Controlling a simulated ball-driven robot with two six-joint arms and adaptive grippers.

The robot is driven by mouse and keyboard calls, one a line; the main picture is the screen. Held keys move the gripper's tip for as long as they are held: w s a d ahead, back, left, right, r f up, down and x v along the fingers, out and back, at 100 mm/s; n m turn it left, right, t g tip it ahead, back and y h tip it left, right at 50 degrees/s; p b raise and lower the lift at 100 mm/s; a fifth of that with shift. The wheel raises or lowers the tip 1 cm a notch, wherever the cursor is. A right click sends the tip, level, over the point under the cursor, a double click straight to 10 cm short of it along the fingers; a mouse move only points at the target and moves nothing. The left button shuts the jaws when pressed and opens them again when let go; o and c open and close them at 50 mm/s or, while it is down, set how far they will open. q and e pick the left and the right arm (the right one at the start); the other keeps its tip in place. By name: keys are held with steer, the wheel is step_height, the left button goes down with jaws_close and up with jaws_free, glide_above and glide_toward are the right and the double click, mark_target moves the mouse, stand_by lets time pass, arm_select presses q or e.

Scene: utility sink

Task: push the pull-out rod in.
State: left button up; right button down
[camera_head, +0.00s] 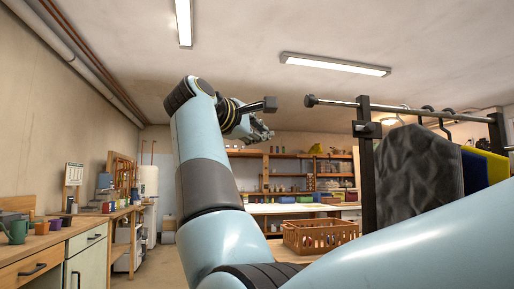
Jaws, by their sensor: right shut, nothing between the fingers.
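The pull-out rod (335,103) is a thin metal bar with a round dark knob (310,100) at its left end. It sticks out to the left from the top of a black upright frame and runs on to the right above hanging cloths. My right gripper (267,132) is shut and empty. It is raised to the left of the knob and a little lower in the picture, with a gap between them. A dark block on my wrist shows above it. My left gripper is not in view.
The black frame (366,165) carries a dark grey cloth (418,178), with blue and yellow ones (475,170) behind. An orange-brown crate (318,236) stands on a table below. Shelves line the back wall; a workbench (60,245) stands left. Air around the knob looks clear.

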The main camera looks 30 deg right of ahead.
step_height(320, 180, up, 10)
steer(key=s+a+m, duration=0.1)
steer(key=s, duration=0.2)
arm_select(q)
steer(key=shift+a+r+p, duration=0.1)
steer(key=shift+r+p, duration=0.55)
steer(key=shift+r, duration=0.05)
arm_select(e)
steer(key=s+d+x, duration=0.1)
steer(key=x, duration=1.2)
steer(key=shift+s+r+t+h, duration=0.3)
steer(key=shift+r+t, duration=0.1)
steer(key=shift+r, duration=0.1)
steer(key=shift+d, duration=0.1)
